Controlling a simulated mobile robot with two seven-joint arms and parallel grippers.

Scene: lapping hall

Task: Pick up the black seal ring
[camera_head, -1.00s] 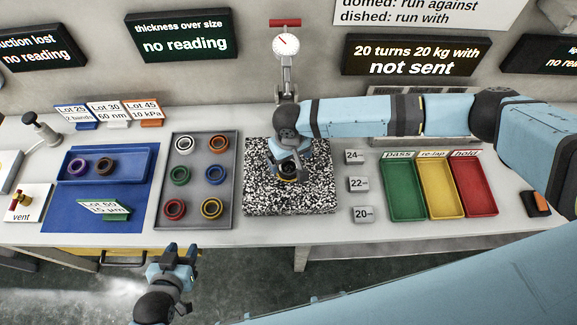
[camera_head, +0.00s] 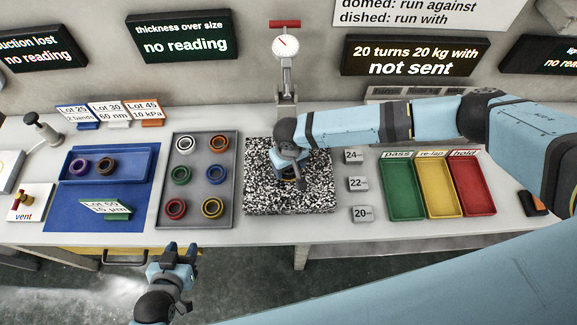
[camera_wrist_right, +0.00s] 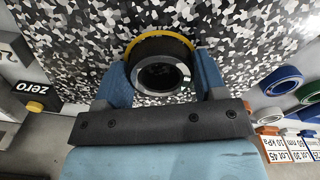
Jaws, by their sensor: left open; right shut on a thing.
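The black seal ring (camera_wrist_right: 166,50) is between the fingers of my right gripper (camera_wrist_right: 163,72) in the right wrist view. A yellow band shows along its far edge; I cannot tell whether it belongs to the ring. In the head view my right gripper (camera_head: 291,181) points down over the speckled black-and-white plate (camera_head: 318,198), shut on the ring, which it mostly hides. Whether the ring touches the plate is unclear. My left gripper (camera_head: 178,254) is open and empty in front of the table's near edge.
A grey tray (camera_head: 192,215) of several coloured rings stands left of the plate. A blue tray (camera_head: 125,164) holds two rings. Numbered grey blocks (camera_head: 358,184) and green, yellow and red bins (camera_head: 406,205) stand right. A dial gauge (camera_head: 286,44) rises behind the plate.

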